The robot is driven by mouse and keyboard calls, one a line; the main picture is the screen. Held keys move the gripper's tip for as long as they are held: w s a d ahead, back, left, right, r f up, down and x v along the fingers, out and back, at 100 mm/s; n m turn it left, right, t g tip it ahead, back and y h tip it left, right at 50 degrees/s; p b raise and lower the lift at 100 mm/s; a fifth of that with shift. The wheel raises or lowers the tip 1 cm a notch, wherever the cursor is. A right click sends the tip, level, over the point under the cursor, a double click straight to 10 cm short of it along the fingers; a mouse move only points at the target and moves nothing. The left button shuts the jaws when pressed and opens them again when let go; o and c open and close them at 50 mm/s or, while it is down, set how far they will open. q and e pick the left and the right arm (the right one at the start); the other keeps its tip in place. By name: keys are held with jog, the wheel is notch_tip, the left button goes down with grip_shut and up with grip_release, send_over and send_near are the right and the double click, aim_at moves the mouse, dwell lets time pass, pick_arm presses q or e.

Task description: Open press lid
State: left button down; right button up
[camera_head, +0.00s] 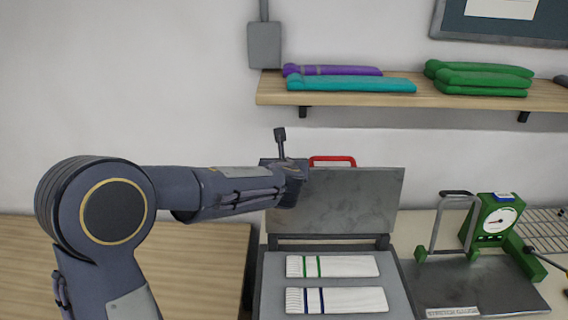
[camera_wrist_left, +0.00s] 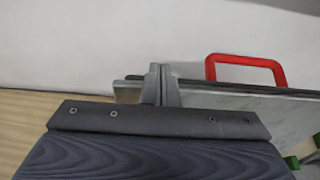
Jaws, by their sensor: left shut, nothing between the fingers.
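The press lid (camera_head: 350,200) is a grey metal panel standing raised, with its red handle (camera_head: 332,160) at its top edge. The press base (camera_head: 397,300) lies in front, with two white socks flat on it, one with green stripes (camera_head: 340,266) and one with blue stripes (camera_head: 345,300). My left gripper (camera_head: 297,172) is at the lid's upper left and covers part of it. In the left wrist view its fingers (camera_wrist_left: 161,84) are together and empty, at the lid's left end, apart from the red handle (camera_wrist_left: 246,68). Whether they touch the lid cannot be told. My right gripper is not in view.
A shelf (camera_head: 400,97) with folded purple, teal and green items is on the wall above. A green dial gauge (camera_head: 496,222) on a metal plate (camera_head: 470,285) stands right of the press. A wooden table surface (camera_head: 200,265) at left looks clear.

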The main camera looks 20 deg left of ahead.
pick_arm(q)
jog(key=b+v, duration=0.1)
jog(key=v, duration=0.7)
jog(key=s+a+f+n+g+h, duration=0.1)
jog(key=s+a+f+n+g, duration=0.3)
jog(key=s+n, duration=0.4)
jog(key=s+a+f+n+g, duration=0.2)
jog(key=s+a+f+n, duration=0.25)
jog(key=s+n, duration=0.35)
jog(key=s+d+f+n+h, duration=0.2)
jog(key=s+d+n+h, duration=0.1)
jog(key=s+n, duration=0.5)
jog(key=s+d+f+n+g+h, duration=0.1)
jog(key=s+d+f+n+h, duration=0.1)
jog(key=s+d+n+h, duration=0.2)
jog(key=s+n, duration=0.3)
jog(key=n, duration=0.3)
jog(key=shift+s+d+g, duration=0.25)
jog(key=shift+s+g, duration=0.05)
jog(key=shift+s, duration=0.1)
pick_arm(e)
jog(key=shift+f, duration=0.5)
pick_arm(q)
jog(key=shift+r, duration=0.1)
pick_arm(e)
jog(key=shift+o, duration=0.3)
